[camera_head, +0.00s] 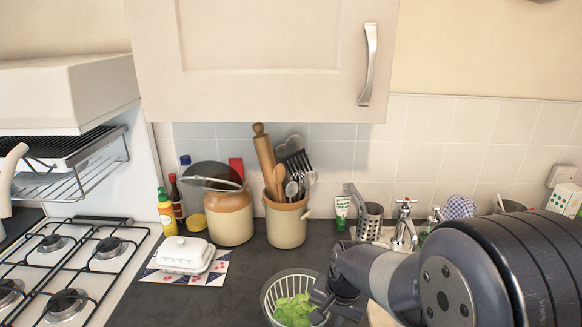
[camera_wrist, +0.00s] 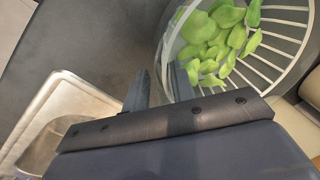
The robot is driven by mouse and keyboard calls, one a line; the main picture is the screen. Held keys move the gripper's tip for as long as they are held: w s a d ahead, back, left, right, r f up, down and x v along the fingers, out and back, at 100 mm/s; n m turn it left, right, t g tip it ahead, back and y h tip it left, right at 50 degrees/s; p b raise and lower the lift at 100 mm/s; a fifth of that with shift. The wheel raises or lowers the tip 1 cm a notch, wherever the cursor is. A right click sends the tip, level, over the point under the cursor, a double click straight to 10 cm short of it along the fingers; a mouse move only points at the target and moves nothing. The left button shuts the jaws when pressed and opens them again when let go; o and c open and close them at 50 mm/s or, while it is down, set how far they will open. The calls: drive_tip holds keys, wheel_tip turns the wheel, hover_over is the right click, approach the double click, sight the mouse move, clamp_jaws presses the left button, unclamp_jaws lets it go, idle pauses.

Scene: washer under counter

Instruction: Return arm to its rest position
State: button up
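My gripper (camera_head: 320,309) is at the front of the counter, at the right edge of a white slotted colander (camera_head: 268,291) holding green leaves (camera_head: 294,309). In the wrist view, the two fingers of my gripper (camera_wrist: 161,78) stand apart with a gap between them. The colander (camera_wrist: 285,42) with the leaves (camera_wrist: 215,40) is at the upper right there. Its rim passes near the gap, with one finger over the bowl side and one outside; I cannot tell whether either touches it. My arm (camera_head: 450,285) reaches in from the right and hides part of the counter.
A gas hob (camera_head: 62,262) is at left. A white butter dish (camera_head: 185,254), a stoneware jar (camera_head: 229,218) and a utensil crock (camera_head: 286,222) stand behind. A tap (camera_head: 404,225) is at right, and a wall cupboard (camera_head: 265,50) hangs above. Dark counter (camera_head: 205,295) is clear left of the colander.

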drive_tip(key=shift+r, duration=1.45)
